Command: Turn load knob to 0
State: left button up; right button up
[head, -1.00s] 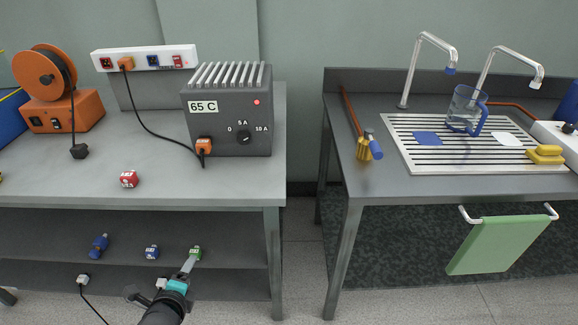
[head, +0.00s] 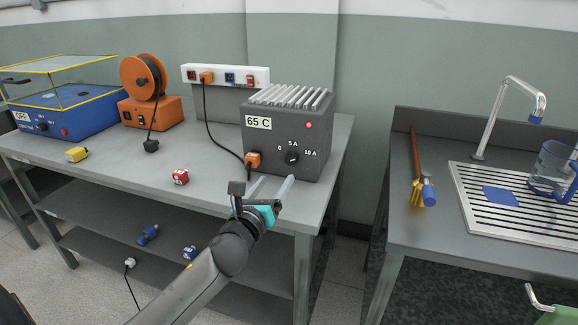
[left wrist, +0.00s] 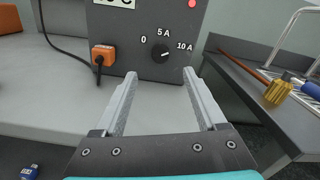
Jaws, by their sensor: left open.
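The load knob (head: 292,158) is a small black dial on the front of the grey ribbed box (head: 262,138), with marks 0, 5 A and 10 A around it. It also shows in the left wrist view (left wrist: 160,53), where its pale mark appears to point right, toward 10 A. My left gripper (head: 270,187) is open and empty, in front of the box and a little below the knob. In the left wrist view its two fingers (left wrist: 160,78) point at the box, with the knob centred beyond their tips and not touched. My right gripper is not in view.
An orange plug (head: 253,160) with a black cord sits left of the knob. A red block (head: 180,177) lies on the grey bench (head: 215,186). A power strip (head: 225,76) is on the wall behind. A gap separates the bench from the sink counter (head: 425,225).

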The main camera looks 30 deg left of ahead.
aim_at(290, 160)
pick_arm(q)
jog(key=b+x, duration=0.2)
jog(key=x, duration=0.6)
jog(key=shift+d, duration=0.1)
jog(key=shift+b+x, duration=0.5)
jog(key=shift+x, duration=0.55)
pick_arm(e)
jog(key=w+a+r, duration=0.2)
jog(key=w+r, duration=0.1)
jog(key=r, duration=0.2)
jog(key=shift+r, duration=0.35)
pick_arm(q)
grip_shut()
